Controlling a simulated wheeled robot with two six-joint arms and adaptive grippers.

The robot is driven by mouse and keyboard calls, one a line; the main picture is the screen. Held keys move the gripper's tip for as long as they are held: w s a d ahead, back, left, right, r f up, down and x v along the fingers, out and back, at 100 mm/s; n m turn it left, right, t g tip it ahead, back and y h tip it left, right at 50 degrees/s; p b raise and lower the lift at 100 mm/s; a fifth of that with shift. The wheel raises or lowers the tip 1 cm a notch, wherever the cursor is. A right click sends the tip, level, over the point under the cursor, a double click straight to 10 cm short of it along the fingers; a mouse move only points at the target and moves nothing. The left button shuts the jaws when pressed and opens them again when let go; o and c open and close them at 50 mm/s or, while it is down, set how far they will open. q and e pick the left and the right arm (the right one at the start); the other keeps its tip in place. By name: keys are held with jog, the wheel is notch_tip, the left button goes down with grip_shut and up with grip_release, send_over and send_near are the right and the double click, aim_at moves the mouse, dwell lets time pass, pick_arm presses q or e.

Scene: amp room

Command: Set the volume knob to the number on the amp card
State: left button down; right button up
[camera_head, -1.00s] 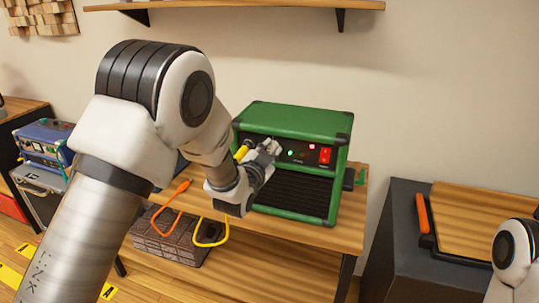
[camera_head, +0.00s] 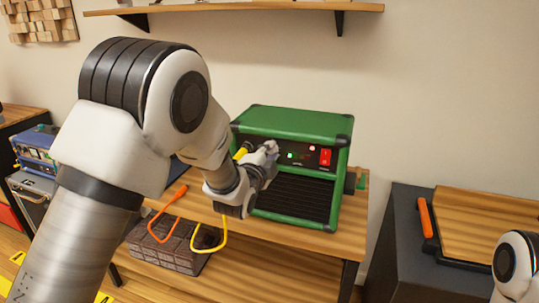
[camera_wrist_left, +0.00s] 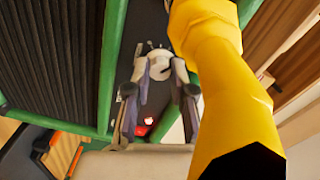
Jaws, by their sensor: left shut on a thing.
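The green amp (camera_head: 295,122) stands on a wooden table, its dark front panel with a lit green light, a red light and a red switch (camera_head: 325,157). My left gripper (camera_head: 268,155) is at the left part of this panel and hides the knob in the head view. In the left wrist view, my left gripper (camera_wrist_left: 160,70) has its fingers on both sides of the pale round volume knob (camera_wrist_left: 160,66) and is shut on it. The knob's scale is too small to read. I cannot make out an amp card. My right gripper is out of view.
A thick yellow plug (camera_wrist_left: 222,75) sits in the panel close beside my left gripper. A dark cabinet (camera_head: 385,235) stands to the right. A shelf (camera_head: 240,8) is above.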

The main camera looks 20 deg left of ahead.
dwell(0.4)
pick_arm(q)
jog(key=c, duration=1)
grip_release()
jog(key=shift+w, duration=0.1)
jog(key=s, duration=0.8)
jog(key=shift+a, duration=0.15)
